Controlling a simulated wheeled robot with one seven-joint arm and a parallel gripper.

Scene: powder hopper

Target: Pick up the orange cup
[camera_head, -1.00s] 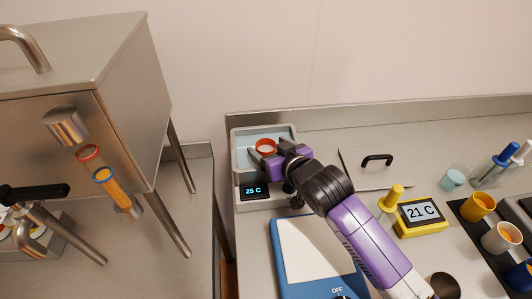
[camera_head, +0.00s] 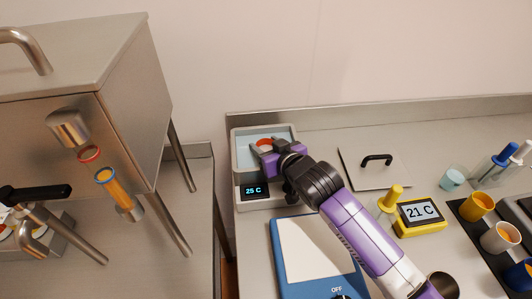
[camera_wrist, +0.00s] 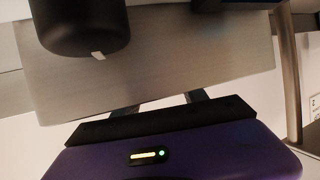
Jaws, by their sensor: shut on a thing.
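The orange cup (camera_head: 264,143) is in the grey water bath (camera_head: 237,160) with the 25 C display, at the back of the counter. Only its orange upper part shows in the head view; my gripper (camera_head: 265,147) covers the rest. My gripper is shut on the cup, with its fingers at the cup's sides. Whether the cup touches the bath floor cannot be told. In the wrist view my gripper's purple body fills the bottom edge, and the cup is not clearly seen.
A flat lid with a black handle (camera_head: 376,160) lies to the right. A yellow 21 C device (camera_head: 421,216) and several cups stand further right. The steel hopper (camera_head: 75,75) is at the left.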

